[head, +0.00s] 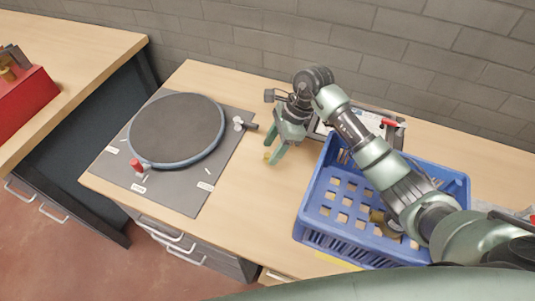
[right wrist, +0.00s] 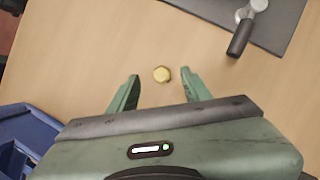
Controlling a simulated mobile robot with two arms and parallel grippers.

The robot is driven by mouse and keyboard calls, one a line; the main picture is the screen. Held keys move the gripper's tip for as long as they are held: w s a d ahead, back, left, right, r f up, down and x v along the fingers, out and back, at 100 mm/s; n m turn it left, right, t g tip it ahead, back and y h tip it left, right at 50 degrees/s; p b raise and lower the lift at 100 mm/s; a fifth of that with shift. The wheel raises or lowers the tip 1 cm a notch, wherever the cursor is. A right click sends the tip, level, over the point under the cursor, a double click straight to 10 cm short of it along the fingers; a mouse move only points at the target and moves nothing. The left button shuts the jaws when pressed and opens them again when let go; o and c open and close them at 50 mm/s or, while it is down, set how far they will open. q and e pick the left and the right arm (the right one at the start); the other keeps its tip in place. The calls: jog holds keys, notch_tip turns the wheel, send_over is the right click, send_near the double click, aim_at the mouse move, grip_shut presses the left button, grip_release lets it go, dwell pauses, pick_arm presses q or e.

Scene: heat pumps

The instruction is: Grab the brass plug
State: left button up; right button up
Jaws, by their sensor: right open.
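The right gripper is open, points down at the worktop and holds nothing. My left gripper is not in view.
A grey plate (head: 180,195) with a round dark disc (head: 178,128) and a black-handled clamp (head: 243,124) lies left. A red box (head: 25,98) is far left. Brick wall behind.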

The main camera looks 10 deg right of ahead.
jog(key=shift+x, duration=1.15)
jog(key=shift+w, duration=0.1)
grip_shut()
